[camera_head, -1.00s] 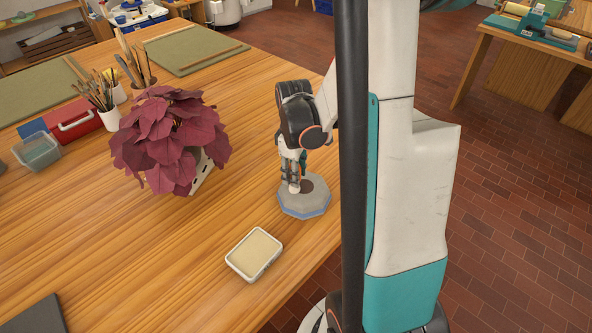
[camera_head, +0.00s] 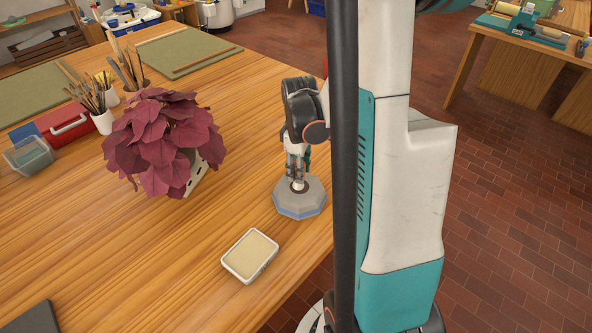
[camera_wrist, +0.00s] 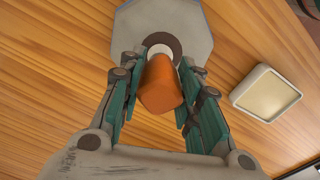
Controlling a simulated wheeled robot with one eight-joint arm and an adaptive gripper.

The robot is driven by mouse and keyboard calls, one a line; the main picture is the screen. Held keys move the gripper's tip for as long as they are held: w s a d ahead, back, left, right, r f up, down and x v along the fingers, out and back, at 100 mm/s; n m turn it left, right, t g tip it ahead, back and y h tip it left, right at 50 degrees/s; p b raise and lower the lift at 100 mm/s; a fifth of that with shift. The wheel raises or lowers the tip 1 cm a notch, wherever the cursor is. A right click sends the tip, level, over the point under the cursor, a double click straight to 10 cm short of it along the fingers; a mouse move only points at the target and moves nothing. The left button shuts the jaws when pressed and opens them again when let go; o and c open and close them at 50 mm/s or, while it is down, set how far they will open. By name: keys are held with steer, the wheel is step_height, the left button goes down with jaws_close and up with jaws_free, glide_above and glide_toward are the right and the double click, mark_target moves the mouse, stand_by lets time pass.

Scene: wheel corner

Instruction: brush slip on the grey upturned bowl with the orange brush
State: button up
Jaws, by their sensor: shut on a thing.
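The grey upturned bowl (camera_head: 287,205) is faceted with a blue lower edge and sits on the wooden table near its right edge. It also shows at the top of the wrist view (camera_wrist: 132,36), with a dark brown ring around a pale middle on its top. My gripper (camera_head: 297,172) points down over the bowl's middle. In the wrist view, its fingers (camera_wrist: 160,78) are closed on both sides of the orange brush (camera_wrist: 162,90).
A white tray with a beige inside (camera_head: 250,256) lies in front of the bowl; it shows right in the wrist view (camera_wrist: 266,92). A dark red-leaved plant (camera_head: 160,140) stands to the left. The table front is mostly clear.

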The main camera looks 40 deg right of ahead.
steer(key=shift+d+f, duration=0.1)
steer(key=shift+d, duration=0.1)
steer(key=shift+d, duration=1.4)
steer(key=shift+s, duration=0.35)
steer(key=shift+a, duration=1.6)
steer(key=shift+a, duration=0.1)
steer(key=shift+a+b, duration=0.3)
steer(key=shift+a, duration=1.1)
steer(key=shift+s, duration=0.45)
steer(key=shift+d, duration=1.6)
